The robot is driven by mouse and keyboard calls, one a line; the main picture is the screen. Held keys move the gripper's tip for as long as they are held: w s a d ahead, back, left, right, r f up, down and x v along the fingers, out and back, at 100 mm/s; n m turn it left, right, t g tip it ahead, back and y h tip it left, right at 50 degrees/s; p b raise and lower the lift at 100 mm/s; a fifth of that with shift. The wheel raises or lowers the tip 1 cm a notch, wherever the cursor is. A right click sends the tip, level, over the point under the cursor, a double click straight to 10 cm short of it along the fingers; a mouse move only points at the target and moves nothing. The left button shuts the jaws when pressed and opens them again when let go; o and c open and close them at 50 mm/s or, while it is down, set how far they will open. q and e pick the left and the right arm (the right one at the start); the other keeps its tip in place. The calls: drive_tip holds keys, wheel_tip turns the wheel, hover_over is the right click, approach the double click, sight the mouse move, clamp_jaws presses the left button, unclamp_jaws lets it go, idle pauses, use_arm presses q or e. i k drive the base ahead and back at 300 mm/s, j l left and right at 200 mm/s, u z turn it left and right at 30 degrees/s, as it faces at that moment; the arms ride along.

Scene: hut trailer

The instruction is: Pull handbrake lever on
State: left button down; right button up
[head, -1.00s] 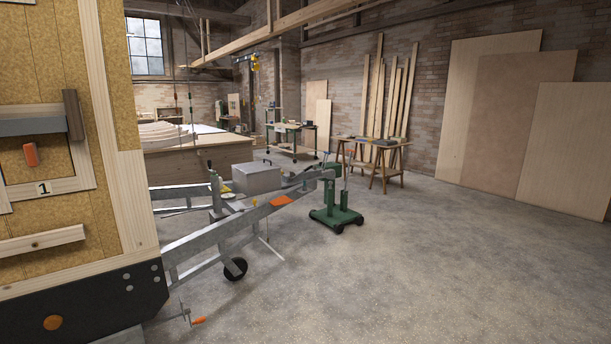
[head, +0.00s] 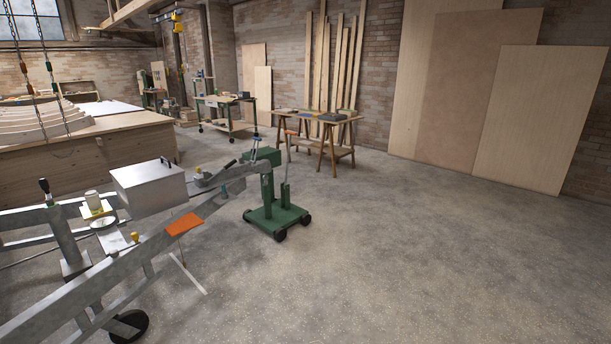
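The grey metal trailer drawbar (head: 115,262) runs from the lower left toward the middle of the head view. Near its front end a short lever with a dark grip (head: 228,165) lies at a low slant. Farther back, at the left, a black-knobbed handle (head: 44,187) stands upright. I cannot tell for certain which of these is the handbrake lever. The drawbar's front end meets a green wheeled stand (head: 276,215). Neither of my grippers is in view.
A grey box (head: 148,190) and an orange plate (head: 184,225) are on the drawbar. A black wheel (head: 129,326) is below it. A trestle table (head: 322,125) stands behind. Wood panels (head: 540,120) lean on the right wall. The concrete floor (head: 400,260) at right is clear.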

sight(222, 170)
drive_tip(key=i, duration=3.05)
drive_tip(key=i+u, duration=0.2)
drive_tip(key=i, duration=0.2)
drive_tip(key=i+l+u, duration=0.15)
drive_tip(key=i, duration=0.25)
drive_tip(key=i+l+u, duration=0.2)
drive_tip(key=i, duration=0.2)
drive_tip(key=i+l+u, duration=0.15)
drive_tip(key=i, duration=0.25)
